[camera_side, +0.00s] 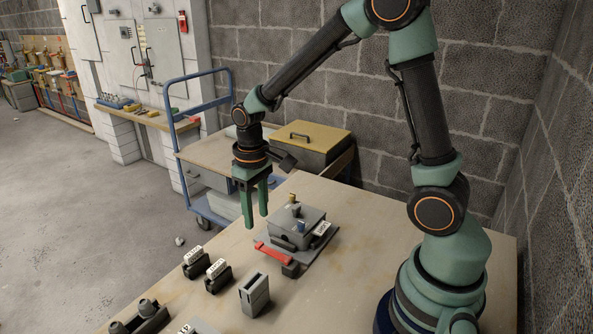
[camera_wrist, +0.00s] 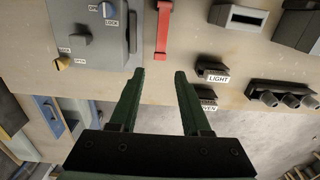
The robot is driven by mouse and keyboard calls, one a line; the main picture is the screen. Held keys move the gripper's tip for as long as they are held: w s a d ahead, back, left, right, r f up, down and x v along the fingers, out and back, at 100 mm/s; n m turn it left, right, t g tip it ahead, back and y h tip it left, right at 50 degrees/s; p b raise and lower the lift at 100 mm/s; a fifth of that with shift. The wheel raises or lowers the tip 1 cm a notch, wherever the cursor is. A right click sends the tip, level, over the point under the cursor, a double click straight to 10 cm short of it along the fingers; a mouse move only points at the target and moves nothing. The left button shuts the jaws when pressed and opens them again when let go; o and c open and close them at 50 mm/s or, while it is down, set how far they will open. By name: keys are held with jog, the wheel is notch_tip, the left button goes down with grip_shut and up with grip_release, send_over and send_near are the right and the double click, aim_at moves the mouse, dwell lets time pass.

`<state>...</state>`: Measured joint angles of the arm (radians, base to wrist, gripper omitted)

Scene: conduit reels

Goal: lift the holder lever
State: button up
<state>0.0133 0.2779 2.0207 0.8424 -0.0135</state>
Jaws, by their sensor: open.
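The holder lever (camera_side: 273,254) is a red bar lying low and roughly flat along the near left edge of the grey holder (camera_side: 296,228). One end meets a dark block beside the holder's base plate. In the wrist view the red lever (camera_wrist: 163,32) runs up from between my fingertips, beside the grey plate. My gripper (camera_side: 256,220) has green fingers pointing down and hangs above the table, to the left of and above the lever. In the wrist view the gripper (camera_wrist: 159,74) is open and empty, its tips apart from the lever.
Two small dark blocks with white labels, one labelled LIGHT (camera_wrist: 212,73), stand on the table. A grey slotted box (camera_side: 254,295) and a dark block with round knobs (camera_side: 140,317) are nearer. A blue trolley (camera_side: 190,125) stands behind the table.

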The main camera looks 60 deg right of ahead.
aim_at(259, 243)
jog(key=shift+f, duration=3.95)
grip_shut()
